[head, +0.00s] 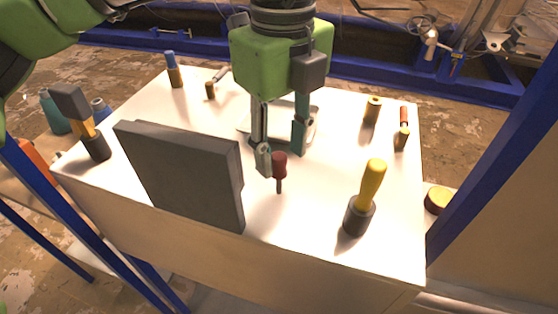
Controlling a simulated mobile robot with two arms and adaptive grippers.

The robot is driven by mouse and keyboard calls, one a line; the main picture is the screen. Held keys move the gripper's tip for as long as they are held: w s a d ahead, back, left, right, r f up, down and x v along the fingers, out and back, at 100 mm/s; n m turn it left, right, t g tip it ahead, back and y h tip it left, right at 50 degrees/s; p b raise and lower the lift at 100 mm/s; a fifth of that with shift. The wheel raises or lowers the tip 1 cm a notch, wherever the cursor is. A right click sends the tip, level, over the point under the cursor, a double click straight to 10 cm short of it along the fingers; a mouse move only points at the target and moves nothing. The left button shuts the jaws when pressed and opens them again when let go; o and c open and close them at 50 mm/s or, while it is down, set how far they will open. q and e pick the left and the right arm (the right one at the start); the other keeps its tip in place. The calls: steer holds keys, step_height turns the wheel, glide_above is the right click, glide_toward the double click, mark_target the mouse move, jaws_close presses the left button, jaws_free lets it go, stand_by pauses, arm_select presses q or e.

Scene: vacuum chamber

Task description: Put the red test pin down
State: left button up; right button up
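The red test pin (279,164) is upright, red head on top and thin dark shaft pointing down, near the middle of the white tabletop (310,210). My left gripper (281,158) points down from the top middle. Its two fingers are on either side of the red head, and it looks shut on it. Contact at the far finger is hard to see. I cannot tell whether the shaft's tip touches the tabletop. My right gripper is not in view.
A dark grey panel (185,175) stands just left of the pin. A yellow-handled tool (371,182) stands to the right. A pale plate (312,125) lies behind the fingers. Small tools stand along the back and right, and a dark-headed mallet (73,103) at the left. The tabletop's front middle is clear.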

mark_target(279, 176)
arm_select(q)
steer(key=f+p, duration=0.2)
steer(key=f, duration=0.2)
steer(key=shift+a+f, duration=0.15)
steer(key=shift+a, duration=0.05)
steer(key=shift+w+f, duration=0.1)
steer(key=shift+f, duration=0.1)
steer(key=shift+d, duration=0.1)
jaws_close()
steer(key=shift+r, duration=0.1)
